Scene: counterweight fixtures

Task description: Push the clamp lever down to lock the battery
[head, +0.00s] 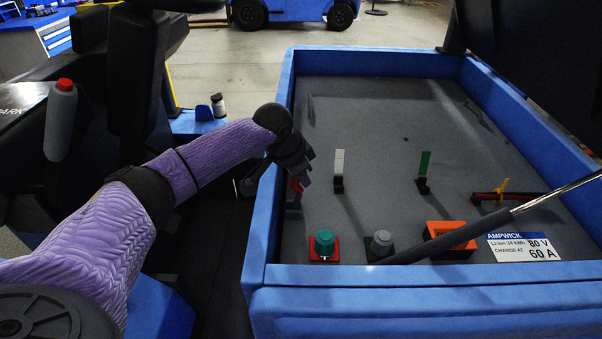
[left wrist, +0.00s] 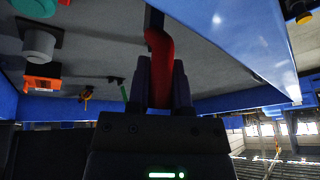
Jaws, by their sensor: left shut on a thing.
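A red lever (head: 297,186) stands on a small dark base near the left wall of the blue battery tray (head: 268,200). My left gripper (head: 296,172) reaches over that wall from the left and covers most of the lever. In the left wrist view, the red lever (left wrist: 160,50) sits between the two dark fingers (left wrist: 161,85), which are shut on it. Its upper end bends to one side. How far down the lever stands is hard to tell. My right gripper is not in view.
A white lever (head: 339,163), a green lever (head: 424,163) and a yellow handle (head: 502,187) stand farther right. A teal knob (head: 325,240), a grey knob (head: 381,242) and an orange block (head: 446,231) line the front. A dark strut (head: 460,235) crosses the front right.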

